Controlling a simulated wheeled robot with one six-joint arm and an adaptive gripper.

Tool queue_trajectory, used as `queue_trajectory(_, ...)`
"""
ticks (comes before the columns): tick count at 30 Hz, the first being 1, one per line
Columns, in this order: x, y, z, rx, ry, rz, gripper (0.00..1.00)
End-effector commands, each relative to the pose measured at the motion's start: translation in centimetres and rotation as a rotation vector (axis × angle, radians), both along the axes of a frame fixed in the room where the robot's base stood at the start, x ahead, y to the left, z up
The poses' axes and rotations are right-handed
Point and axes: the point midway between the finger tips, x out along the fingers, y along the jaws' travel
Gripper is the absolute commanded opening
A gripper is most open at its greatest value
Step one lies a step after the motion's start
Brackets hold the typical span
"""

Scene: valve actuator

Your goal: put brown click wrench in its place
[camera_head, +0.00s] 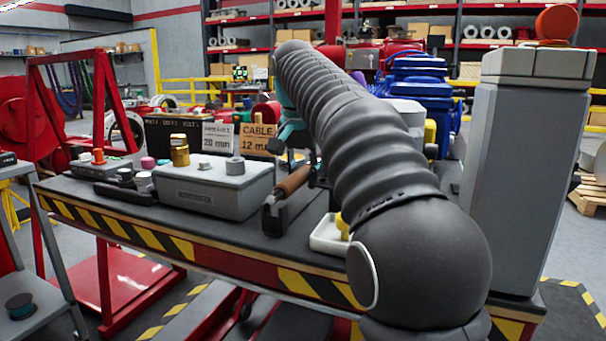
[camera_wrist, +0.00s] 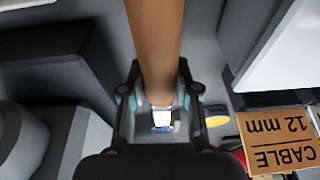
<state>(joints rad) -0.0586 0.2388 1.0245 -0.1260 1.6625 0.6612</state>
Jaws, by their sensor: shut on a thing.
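The brown click wrench shows its brown handle (camera_head: 294,181) in the head view, at the middle of the workbench and tilted up to the right. In the wrist view the handle (camera_wrist: 155,40) runs from the top edge down between the fingers of my gripper (camera_wrist: 157,98). My gripper is shut on the wrench near the lower end of the visible handle. A dark grey notched holder (camera_head: 285,213) stands on the bench under the handle. I cannot tell whether the wrench touches it. My arm hides most of my gripper and the wrench's far end in the head view.
A grey case (camera_head: 215,190) stands left of the holder. A white tray (camera_head: 328,238) with a yellow item is close on the right. The "CABLE 12 mm" sign (camera_head: 258,139) stands behind; it also shows in the wrist view (camera_wrist: 280,140). A grey pillar (camera_head: 522,170) is farther right.

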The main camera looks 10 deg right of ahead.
Motion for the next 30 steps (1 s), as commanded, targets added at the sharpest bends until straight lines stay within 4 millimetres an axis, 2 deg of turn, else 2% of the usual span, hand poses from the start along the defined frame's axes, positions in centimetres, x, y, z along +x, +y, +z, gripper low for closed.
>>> queue_trajectory(26, 0.0, 0.0, -1.7, 0.0, -0.002, 0.0, 0.0)
queue_trajectory(27, 0.0, 0.0, -1.6, 0.0, -0.002, 0.0, 0.41)
queue_trajectory(29, 0.0, 0.0, -1.6, 0.0, -0.002, 0.0, 0.56)
queue_trajectory(30, 0.0, 0.0, -1.6, 0.0, -0.001, 0.0, 0.6)
